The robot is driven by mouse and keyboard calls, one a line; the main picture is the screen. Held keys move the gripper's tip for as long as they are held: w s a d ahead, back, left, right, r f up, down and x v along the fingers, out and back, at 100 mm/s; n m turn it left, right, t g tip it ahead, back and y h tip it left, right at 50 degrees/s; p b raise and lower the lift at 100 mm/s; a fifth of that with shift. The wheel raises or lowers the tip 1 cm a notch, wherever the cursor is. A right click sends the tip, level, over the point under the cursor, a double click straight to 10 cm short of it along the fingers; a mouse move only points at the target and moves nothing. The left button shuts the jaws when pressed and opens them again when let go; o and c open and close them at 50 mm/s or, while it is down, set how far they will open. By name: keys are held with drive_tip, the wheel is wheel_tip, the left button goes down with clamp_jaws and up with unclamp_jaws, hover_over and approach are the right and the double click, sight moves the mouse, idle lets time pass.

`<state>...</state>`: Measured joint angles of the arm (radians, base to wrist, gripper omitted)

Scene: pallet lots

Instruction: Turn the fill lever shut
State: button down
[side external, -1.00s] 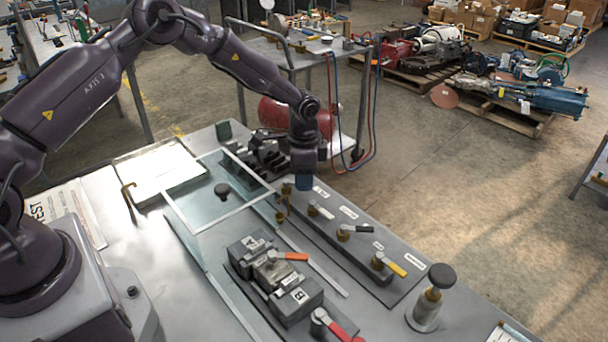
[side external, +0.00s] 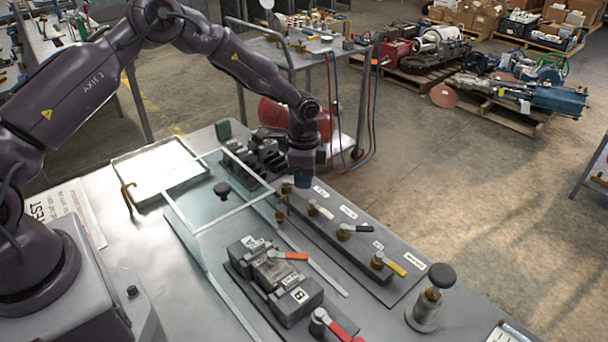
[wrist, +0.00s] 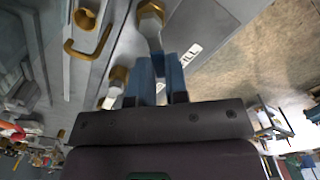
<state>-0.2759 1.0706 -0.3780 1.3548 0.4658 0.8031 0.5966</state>
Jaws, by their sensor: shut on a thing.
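The fill lever (wrist: 152,35) shows in the wrist view as a pale metal handle running from a brass fitting (wrist: 150,11) in between my gripper's blue fingers. A white label (wrist: 190,56) ending in "ILL" lies beside it. My gripper (wrist: 154,82) is shut on the lever. In the side external view my gripper (side external: 302,181) points down at the far left end of the valve plate (side external: 372,287). It hides most of the lever there; a bit of brass (side external: 286,187) shows beside it.
On the same plate stand a white-handled lever (side external: 320,210), a black-handled lever (side external: 355,228) and a yellow-handled lever (side external: 391,265). A brass hook (side external: 280,208) and clear guard panels (side external: 203,215) are close to the left. A black-knobbed plunger (side external: 430,300) stands at the right.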

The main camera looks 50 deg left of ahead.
drive_tip(key=m, duration=0.1)
drive_tip(key=s+m, duration=0.1)
drive_tip(key=m, duration=0.3)
drive_tip(key=shift+s+d, duration=0.35)
drive_tip(key=shift+d, duration=0.05)
drive_tip(key=shift+s+m, duration=0.3)
drive_tip(key=shift+m, duration=0.55)
drive_tip(key=shift+s+m, duration=0.25)
drive_tip(key=shift+m, duration=0.6)
drive_tip(key=c, duration=1.1)
unclamp_jaws()
drive_tip(key=shift+d, duration=0.1)
